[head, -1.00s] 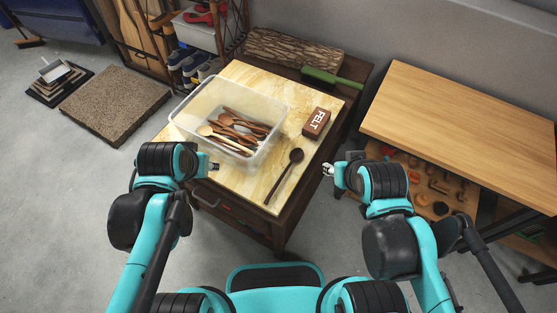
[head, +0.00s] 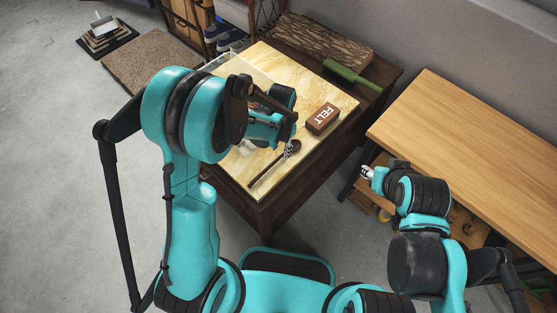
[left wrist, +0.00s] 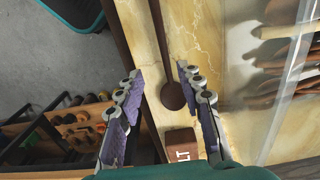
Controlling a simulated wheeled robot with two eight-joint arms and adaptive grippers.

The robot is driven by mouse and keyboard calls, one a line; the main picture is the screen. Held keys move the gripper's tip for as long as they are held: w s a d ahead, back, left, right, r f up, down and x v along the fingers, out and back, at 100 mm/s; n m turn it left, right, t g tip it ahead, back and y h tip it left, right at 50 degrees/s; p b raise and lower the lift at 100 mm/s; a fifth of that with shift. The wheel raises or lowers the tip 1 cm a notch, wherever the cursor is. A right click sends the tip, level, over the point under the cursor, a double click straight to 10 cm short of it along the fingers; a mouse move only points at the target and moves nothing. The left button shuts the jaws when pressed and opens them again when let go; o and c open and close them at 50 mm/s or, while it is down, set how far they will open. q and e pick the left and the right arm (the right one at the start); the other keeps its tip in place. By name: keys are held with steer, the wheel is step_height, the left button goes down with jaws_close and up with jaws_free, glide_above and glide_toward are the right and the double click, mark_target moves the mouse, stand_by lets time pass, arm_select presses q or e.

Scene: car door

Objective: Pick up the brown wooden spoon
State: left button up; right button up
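The dark brown wooden spoon (head: 268,170) lies on the pale marbled top of the small cabinet, outside the clear bin. Its round bowl points toward the FELT block. In the left wrist view the spoon (left wrist: 172,95) lies between my left fingers, with its handle running up the picture. My left gripper (left wrist: 160,75) is open and empty, one finger on each side of the spoon. In the head view the left gripper (head: 289,150) is over the bowl end, partly hidden by its arm. My right gripper (head: 366,173) is off the cabinet's right side, too small to judge.
A brown FELT block (head: 323,118) sits close by the spoon bowl. The clear bin (left wrist: 285,120) with several wooden utensils stands beside it, mostly hidden by my left arm in the head view. A green-handled brush (head: 350,74) lies behind. A wooden table (head: 470,140) stands right.

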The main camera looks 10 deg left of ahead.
mark_target(278, 158)
arm_select(q)
steer(key=f+b, duration=0.1)
steer(key=f, duration=0.3)
steer(key=a+f+b, duration=0.1)
steer(key=f, duration=0.1)
steer(key=shift+w+b, duration=0.15)
steer(key=shift+b, duration=0.2)
steer(key=shift+r, duration=0.15)
jaws_close()
